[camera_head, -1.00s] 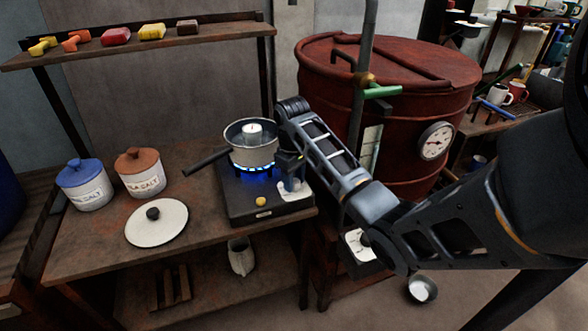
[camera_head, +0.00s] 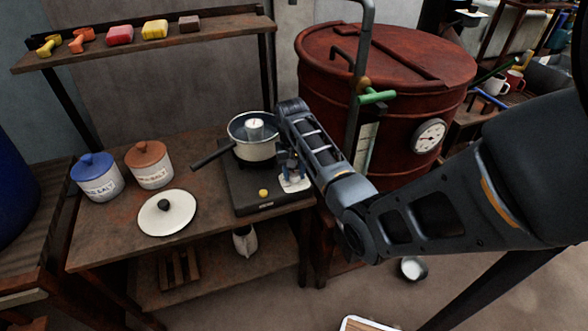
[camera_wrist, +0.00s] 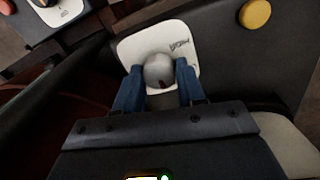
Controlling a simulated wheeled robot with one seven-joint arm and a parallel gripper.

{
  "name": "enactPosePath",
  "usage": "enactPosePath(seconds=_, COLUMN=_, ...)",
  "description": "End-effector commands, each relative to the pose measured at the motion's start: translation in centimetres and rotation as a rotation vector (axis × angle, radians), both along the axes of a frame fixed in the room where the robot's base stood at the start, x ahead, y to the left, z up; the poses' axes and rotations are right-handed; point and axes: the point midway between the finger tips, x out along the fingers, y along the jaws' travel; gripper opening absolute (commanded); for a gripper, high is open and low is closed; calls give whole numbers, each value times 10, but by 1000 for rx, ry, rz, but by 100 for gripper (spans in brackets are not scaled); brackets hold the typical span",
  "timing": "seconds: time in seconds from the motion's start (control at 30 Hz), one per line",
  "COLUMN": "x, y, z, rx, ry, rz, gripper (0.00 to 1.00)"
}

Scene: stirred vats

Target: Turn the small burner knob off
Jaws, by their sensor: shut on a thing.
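The burner (camera_head: 245,192) is a dark box on the wooden table, with a saucepan on it. No blue flame shows under the pan. The small burner knob (camera_wrist: 159,70) is grey and rounded with a small red mark, on a white plate (camera_wrist: 128,48) with lettering. My gripper (camera_wrist: 160,75) is shut on it, one blue finger on each side. In the head view my gripper (camera_head: 290,170) is at the burner's right side, and the knob is mostly hidden there.
A yellow button (camera_head: 264,193) is on the burner's front. The saucepan (camera_head: 253,143) has its handle pointing left. A white lid (camera_head: 150,217) and two salt jars stand left. A red vat (camera_head: 395,125) with a green-handled pipe is close behind my arm.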

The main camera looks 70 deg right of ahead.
Motion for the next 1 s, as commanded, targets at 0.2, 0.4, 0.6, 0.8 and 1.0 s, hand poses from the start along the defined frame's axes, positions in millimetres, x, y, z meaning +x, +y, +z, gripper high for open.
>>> enactPosePath(seconds=0.2, x=0, y=0, z=1, rx=-2, ry=0, rz=-17, gripper=9)
enactPosePath(seconds=0.4, x=0, y=-1, z=1, rx=-2, ry=-1, rz=-18, gripper=9)
enactPosePath(seconds=0.6, x=0, y=-1, z=1, rx=-2, ry=-1, rz=-17, gripper=50)
enactPosePath(seconds=0.8, x=0, y=0, z=0, rx=-1, ry=-1, rz=-17, gripper=65)
enactPosePath(seconds=1.0, x=0, y=0, z=1, rx=-1, ry=-1, rz=-16, gripper=65)
